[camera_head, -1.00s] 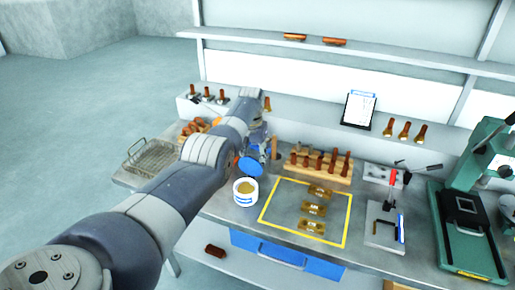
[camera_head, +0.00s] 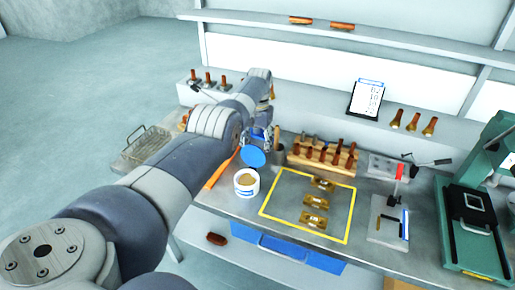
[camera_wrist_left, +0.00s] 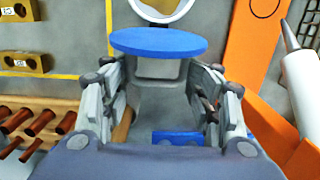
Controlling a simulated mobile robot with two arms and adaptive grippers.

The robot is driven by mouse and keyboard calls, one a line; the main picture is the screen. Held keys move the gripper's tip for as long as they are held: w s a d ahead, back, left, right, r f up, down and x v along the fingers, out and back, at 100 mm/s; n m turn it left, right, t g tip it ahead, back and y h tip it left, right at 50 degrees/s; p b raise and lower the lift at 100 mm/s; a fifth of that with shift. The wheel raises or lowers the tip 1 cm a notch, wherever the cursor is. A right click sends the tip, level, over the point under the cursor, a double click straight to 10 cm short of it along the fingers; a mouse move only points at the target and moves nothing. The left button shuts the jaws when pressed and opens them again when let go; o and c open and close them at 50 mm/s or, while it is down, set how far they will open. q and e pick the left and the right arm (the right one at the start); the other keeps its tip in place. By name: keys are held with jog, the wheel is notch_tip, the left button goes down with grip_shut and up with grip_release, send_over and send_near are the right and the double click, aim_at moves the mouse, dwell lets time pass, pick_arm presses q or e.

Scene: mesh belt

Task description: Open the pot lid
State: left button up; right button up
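The white pot (camera_head: 246,186) stands uncovered on the bench, with tan contents showing. The pot's round blue lid (camera_head: 252,157) is off it, tilted, just behind and above the rim. My left gripper (camera_head: 262,142) is behind the lid, its fingertips mostly hidden in the head view. In the left wrist view the blue lid (camera_wrist_left: 158,42) is at the ends of the fingers (camera_wrist_left: 158,75), with a grey block under it between them. The gripper looks shut on the lid. The pot's rim (camera_wrist_left: 160,14) shows past the lid. My right gripper is not in view.
A yellow-framed area (camera_head: 289,221) with several brass parts lies right of the pot. Behind it is a wooden rack (camera_head: 333,161) with several brown handles. An orange thing (camera_head: 217,173) lies left of the pot. A green press (camera_head: 471,225) stands at the right.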

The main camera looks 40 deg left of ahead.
pick_arm(q)
jog(key=shift+a+r, duration=0.15)
jog(key=shift+r, duration=0.15)
jog(key=shift+s, duration=0.15)
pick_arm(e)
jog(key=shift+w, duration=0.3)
pick_arm(q)
jog(key=shift+r, duration=0.45)
notch_tip(320, 180, up, 11)
jog(key=shift+w, duration=0.45)
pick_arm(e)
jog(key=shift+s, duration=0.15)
pick_arm(q)
jog(key=shift+c, duration=0.6)
